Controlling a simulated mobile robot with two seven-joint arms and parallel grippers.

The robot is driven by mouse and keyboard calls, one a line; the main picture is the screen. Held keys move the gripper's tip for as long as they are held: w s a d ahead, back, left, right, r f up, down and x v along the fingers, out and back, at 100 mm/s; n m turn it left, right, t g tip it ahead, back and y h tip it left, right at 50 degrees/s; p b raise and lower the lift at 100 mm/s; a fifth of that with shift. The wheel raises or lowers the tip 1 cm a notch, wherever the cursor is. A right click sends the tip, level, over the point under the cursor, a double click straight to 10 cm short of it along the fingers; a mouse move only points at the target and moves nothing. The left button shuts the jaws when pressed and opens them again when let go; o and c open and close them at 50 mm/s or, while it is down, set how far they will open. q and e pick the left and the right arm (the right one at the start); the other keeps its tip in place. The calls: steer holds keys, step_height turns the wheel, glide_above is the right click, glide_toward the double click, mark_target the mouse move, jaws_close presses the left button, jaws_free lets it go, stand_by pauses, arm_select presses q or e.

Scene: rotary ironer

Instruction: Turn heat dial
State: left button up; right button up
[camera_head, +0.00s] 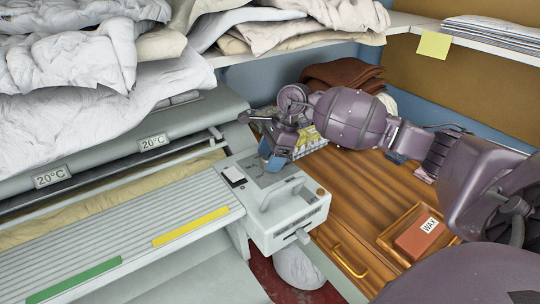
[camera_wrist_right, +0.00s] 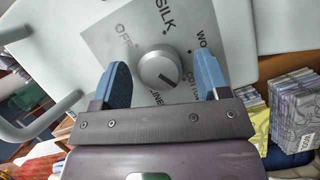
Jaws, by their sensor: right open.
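The heat dial (camera_wrist_right: 160,68) is a round grey knob on a panel plate in the right wrist view. Around it I read OFF, SILK and partly covered words starting WO and LINE. A dark mark on the knob points to the lower right. My right gripper (camera_wrist_right: 164,76) is open, with one blue fingertip on either side of the dial; I cannot tell whether they touch it. In the head view my right gripper (camera_head: 273,157) is over the back of the ironer's white control box (camera_head: 290,222) and hides the dial. My left gripper is not in view.
A grey bar handle (camera_head: 283,191) stands on the control box, near the gripper. The ironer's slatted board (camera_head: 110,243) lies to the left, under shelves of white bedding (camera_head: 90,60). A wooden cabinet top (camera_head: 350,190) holds a tray with a wax block (camera_head: 418,237).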

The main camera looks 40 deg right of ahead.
steer(key=shift+c, duration=0.3)
steer(key=c, duration=0.9)
